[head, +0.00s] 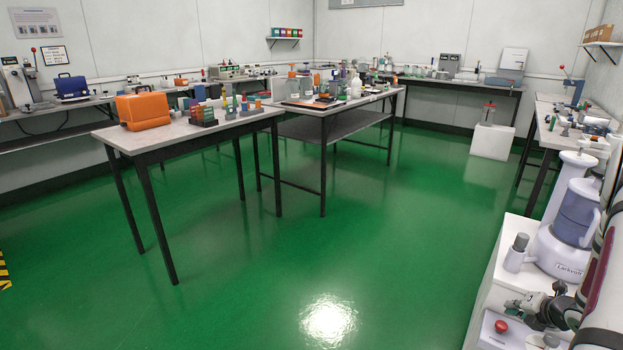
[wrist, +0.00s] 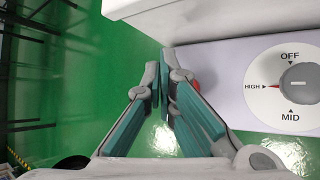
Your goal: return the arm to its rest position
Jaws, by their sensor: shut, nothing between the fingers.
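My gripper (head: 516,305) is low at the right in the head view, just above a white box with a red button (head: 501,326). In the wrist view, my gripper (wrist: 160,72) has its two teal-and-grey fingers together at the tips, with nothing between them. The red button (wrist: 196,86) shows partly behind the right finger. A panel with a grey dial (wrist: 298,84) lies to the right of the fingers, its red mark at HIGH. I cannot tell whether the fingers touch the panel.
A white and blue-grey appliance (head: 575,225) stands on a white bench (head: 497,262) close behind my gripper. Tables with instruments, one bearing an orange case (head: 143,110), stand further off. The green floor (head: 330,250) left of the bench is clear.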

